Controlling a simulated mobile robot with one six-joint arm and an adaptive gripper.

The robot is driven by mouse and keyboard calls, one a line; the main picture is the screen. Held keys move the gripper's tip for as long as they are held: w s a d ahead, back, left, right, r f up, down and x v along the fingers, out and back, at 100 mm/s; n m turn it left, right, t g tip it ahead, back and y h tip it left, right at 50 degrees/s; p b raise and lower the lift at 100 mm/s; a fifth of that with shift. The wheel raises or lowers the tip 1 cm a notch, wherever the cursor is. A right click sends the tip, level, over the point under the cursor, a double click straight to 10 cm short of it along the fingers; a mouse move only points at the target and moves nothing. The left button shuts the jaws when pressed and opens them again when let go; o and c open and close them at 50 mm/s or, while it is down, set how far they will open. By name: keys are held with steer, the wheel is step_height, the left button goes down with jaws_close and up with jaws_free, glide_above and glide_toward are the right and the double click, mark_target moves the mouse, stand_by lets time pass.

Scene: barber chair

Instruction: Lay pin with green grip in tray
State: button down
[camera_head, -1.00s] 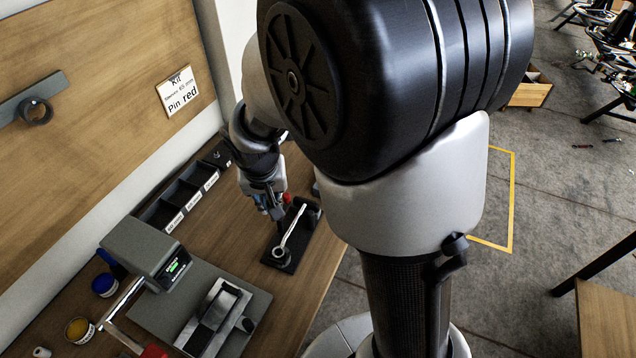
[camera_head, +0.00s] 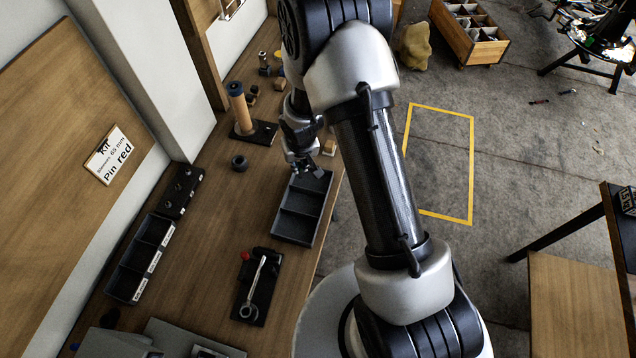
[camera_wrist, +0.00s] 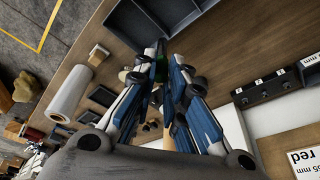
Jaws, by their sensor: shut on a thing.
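My gripper (camera_head: 304,168) hangs at the far end of the dark grey tray (camera_head: 277,231), which has several compartments and lies near the table's right edge. In the wrist view my gripper (camera_wrist: 160,80) is shut on the pin with green grip (camera_wrist: 161,70). Only a bit of green and a dark end show between the fingers; the rest is hidden. The tray (camera_wrist: 205,15) shows at the top of the wrist view, just beyond the fingertips. The pin appears above or beside the tray's edge; I cannot tell its height. In the head view the pin cannot be made out.
A black fixture (camera_head: 243,311) with a wrench (camera_head: 254,289) and a red knob (camera_head: 245,256) lies in front of the tray. A labelled bin (camera_head: 125,283) and black rack (camera_head: 182,190) stand left. A dark ring (camera_head: 239,162) and a blue-topped roll (camera_head: 240,108) stand farther back.

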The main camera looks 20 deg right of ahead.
steer(key=shift+w+d+f, duration=0.1)
steer(key=shift+d+f, duration=0.1)
steer(key=shift+f, duration=0.05)
step_height(320, 180, down, 20)
steer(key=b, duration=1.9)
steer(key=shift+r, duration=0.2)
steer(key=shift+r, duration=0.1)
steer(key=shift+f, duration=0.2)
steer(key=c, duration=2.1)
jaws_free()
steer(key=o, duration=0.5)
steer(key=shift+c, duration=0.2)
